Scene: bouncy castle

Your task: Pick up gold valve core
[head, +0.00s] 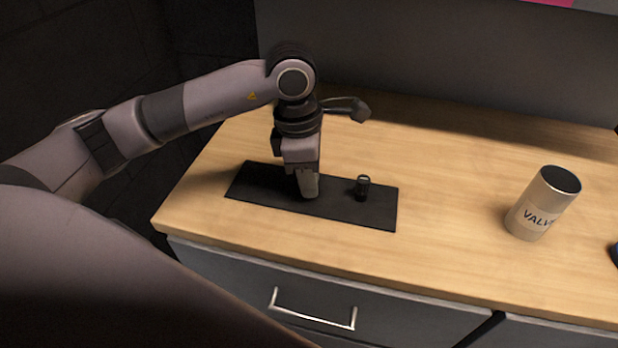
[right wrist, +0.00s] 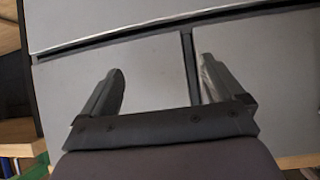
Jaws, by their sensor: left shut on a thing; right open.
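My left gripper (head: 309,190) points down over the left-middle part of a black mat (head: 255,180) on the wooden bench. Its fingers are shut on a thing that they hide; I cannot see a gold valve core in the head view. A small dark cylinder (head: 362,188) stands upright on the mat just right of the left gripper, apart from it. My right gripper (right wrist: 160,80) shows in the right wrist view, open and empty, in front of grey drawer fronts.
A metal can (head: 543,203) with a label reading "VALV" stands at the right of the bench (head: 450,185). A dark blue thing is cut off at the right edge. A drawer handle (head: 312,310) is below the bench's front edge. Bench between mat and can is clear.

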